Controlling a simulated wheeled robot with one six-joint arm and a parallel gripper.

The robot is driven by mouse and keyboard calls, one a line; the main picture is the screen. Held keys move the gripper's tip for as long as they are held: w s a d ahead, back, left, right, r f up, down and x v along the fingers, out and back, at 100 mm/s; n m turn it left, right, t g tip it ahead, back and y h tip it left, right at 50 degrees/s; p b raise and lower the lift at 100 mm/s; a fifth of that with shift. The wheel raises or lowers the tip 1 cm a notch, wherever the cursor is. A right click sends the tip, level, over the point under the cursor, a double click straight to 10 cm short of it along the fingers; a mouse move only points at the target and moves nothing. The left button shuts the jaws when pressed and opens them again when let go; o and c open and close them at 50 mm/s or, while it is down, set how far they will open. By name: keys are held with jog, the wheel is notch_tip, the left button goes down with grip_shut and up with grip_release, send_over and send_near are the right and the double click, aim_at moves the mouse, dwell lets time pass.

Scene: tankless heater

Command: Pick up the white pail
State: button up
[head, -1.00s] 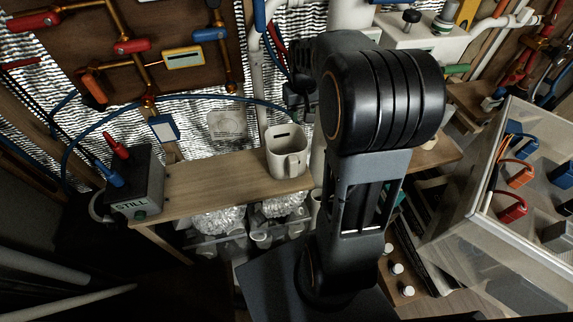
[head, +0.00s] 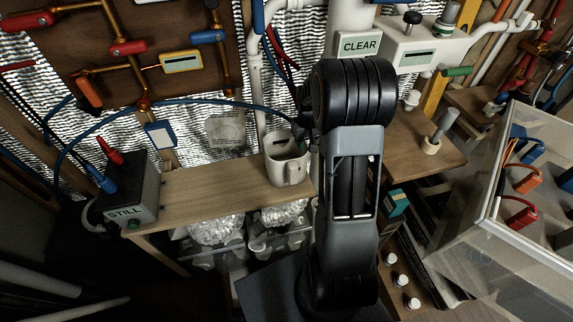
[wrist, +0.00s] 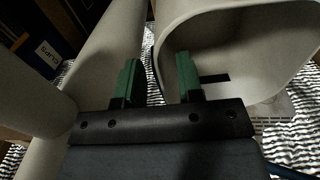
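The white pail (head: 285,168) stands upright on the wooden shelf, with a handle on its right side and a dark slot mark inside. In the wrist view the pail (wrist: 235,45) fills the right side, its open mouth facing the camera. My gripper (wrist: 159,80) has two green-tipped fingers set apart. The right finger overlaps the pail's mouth and the left finger is outside, with the near rim showing between them. Whether either finger touches the pail is unclear. In the head view my gripper (head: 300,130) is a dark shape by the pail's rim, partly hidden by my arm.
The wooden shelf (head: 205,190) is clear left of the pail, up to a grey box marked STILL (head: 135,195). A thick white pipe (wrist: 100,60) stands close on the gripper's left. A blue hose (head: 190,103) arches above the shelf. A clear-sided case (head: 500,240) stands at right.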

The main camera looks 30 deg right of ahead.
aim_at(306, 151)
jog(key=shift+f, duration=2.25)
jog(key=shift+c, duration=0.3)
grip_shut()
